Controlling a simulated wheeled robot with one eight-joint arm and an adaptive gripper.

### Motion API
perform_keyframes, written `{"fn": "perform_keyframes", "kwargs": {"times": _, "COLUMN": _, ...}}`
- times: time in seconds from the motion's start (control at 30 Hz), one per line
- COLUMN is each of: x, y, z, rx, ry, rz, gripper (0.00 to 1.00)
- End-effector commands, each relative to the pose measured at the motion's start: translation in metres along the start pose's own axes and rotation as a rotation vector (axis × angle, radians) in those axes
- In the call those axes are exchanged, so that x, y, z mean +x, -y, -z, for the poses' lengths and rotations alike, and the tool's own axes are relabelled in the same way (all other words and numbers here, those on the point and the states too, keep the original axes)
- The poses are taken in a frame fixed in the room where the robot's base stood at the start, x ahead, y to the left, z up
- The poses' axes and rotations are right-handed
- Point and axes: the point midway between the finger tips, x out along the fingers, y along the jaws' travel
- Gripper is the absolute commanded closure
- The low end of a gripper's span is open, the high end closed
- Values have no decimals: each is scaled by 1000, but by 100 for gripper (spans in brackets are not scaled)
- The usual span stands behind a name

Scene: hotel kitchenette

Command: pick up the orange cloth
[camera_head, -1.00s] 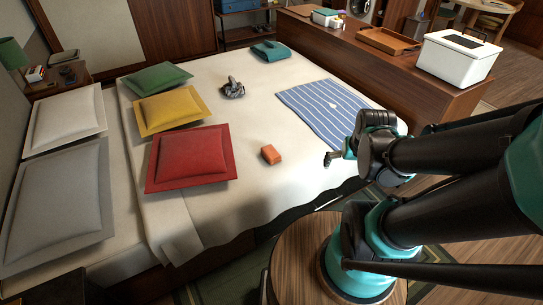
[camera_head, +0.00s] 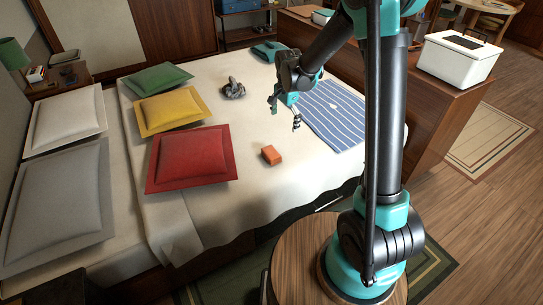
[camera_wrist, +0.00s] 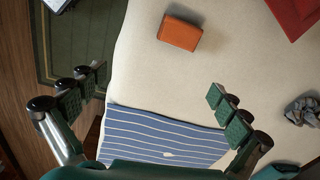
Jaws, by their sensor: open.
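The orange cloth (camera_head: 271,155) is a small folded block lying on the white bed, right of the red pillow. In the wrist view the orange cloth (camera_wrist: 180,33) lies near the top middle, beyond the fingertips. My gripper (camera_head: 284,112) is above the bed, higher than the cloth and toward the bed's far side. It also shows in the wrist view (camera_wrist: 160,88), where its two fingers are wide apart with nothing between them but the bed and a striped towel below.
A red pillow (camera_head: 192,158) lies left of the cloth. A blue striped towel (camera_head: 335,115) lies to the right, and a crumpled grey item (camera_head: 233,89) farther back. A wooden cabinet (camera_head: 432,125) borders the bed's right side. The bed around the cloth is clear.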

Motion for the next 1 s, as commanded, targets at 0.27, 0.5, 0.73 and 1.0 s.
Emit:
{"fn": "perform_keyframes", "kwargs": {"times": 0.27, "x": 29, "y": 46, "z": -20, "rx": 129, "ry": 14, "rz": -46, "gripper": 0}}
{"fn": "perform_keyframes", "kwargs": {"times": 0.5, "x": 58, "y": 48, "z": -22, "rx": 142, "ry": 14, "rz": -51, "gripper": 0}}
{"fn": "perform_keyframes", "kwargs": {"times": 0.73, "x": 104, "y": 46, "z": -22, "rx": 140, "ry": 14, "rz": -50, "gripper": 0}}
{"fn": "perform_keyframes", "kwargs": {"times": 1.0, "x": 145, "y": 44, "z": -23, "rx": 140, "ry": 14, "rz": -50, "gripper": 0}}
